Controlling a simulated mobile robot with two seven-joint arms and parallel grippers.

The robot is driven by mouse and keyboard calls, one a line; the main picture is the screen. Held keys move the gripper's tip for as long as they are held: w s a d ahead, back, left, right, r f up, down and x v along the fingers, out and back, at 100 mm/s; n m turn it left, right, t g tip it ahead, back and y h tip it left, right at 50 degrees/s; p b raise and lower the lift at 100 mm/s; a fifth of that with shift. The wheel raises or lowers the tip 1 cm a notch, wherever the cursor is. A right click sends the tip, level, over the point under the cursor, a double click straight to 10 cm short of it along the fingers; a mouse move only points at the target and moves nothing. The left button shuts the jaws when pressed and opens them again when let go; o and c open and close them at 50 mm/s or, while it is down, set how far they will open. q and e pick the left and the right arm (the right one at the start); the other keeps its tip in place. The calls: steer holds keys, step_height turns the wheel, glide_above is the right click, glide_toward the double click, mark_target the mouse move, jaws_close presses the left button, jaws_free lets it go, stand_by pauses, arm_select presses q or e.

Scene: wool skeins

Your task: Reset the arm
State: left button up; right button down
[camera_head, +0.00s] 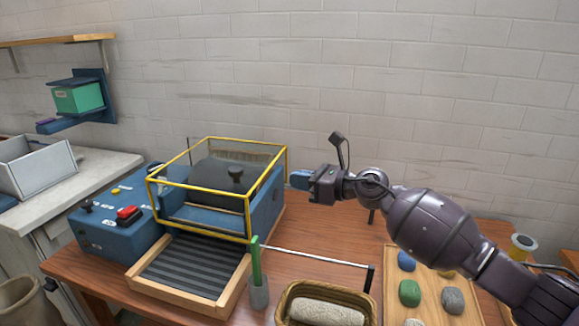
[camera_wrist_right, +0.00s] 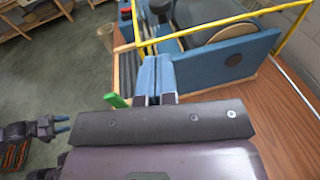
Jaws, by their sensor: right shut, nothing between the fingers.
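My right arm reaches in from the right in the head view. Its gripper (camera_head: 300,180) has blue fingers pointing left, beside the right side of the drum machine (camera_head: 268,208) with a yellow guard frame (camera_head: 215,140). In the right wrist view the two blue fingers (camera_wrist_right: 157,72) lie together, shut and empty. The machine's blue side panel (camera_wrist_right: 250,58) is beyond them, apart from the fingertips as far as I can tell. My left gripper (camera_wrist_right: 62,125) shows small at the left of the right wrist view, away from the table; its opening is too small to judge.
A wooden tray with dark slats (camera_head: 190,268) stands before the machine. A green-handled tool stands in a grey cup (camera_head: 259,292). A basket (camera_head: 285,300) holds a pale roll (camera_head: 327,312). A board (camera_head: 395,290) bears several coloured wool balls. The brick wall (camera_head: 400,100) is behind.

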steer(key=s+d+f+n+t+h, duration=0.4)
steer(key=s+d+f+n+h, duration=0.5)
steer(key=n, duration=0.9)
steer(key=s+d+f+n+t+h, duration=0.4)
steer(key=s+d+f+n+h, duration=0.5)
steer(key=n, duration=0.8)
steer(key=s+d+f+m+g+y, duration=0.1)
steer(key=s+d+f+m+g, duration=0.25)
steer(key=s, duration=0.75)
steer(key=s+d+f+m+g, duration=0.2)
steer(key=s+m+g, duration=0.25)
steer(key=s, duration=0.65)
steer(key=s+d+f+m+g+y, duration=0.1)
steer(key=s+d+f+m+g, duration=0.3)
steer(key=s, duration=0.7)
steer(key=w+a+f+n+t, duration=0.1)
steer(key=w+a+f+t, duration=0.1)
steer(key=w+f+t, duration=0.5)
steer(key=shift+w+n+t+y, duration=0.3)
steer(key=shift+w+t+y, duration=0.15)
steer(key=shift+w, duration=0.9)
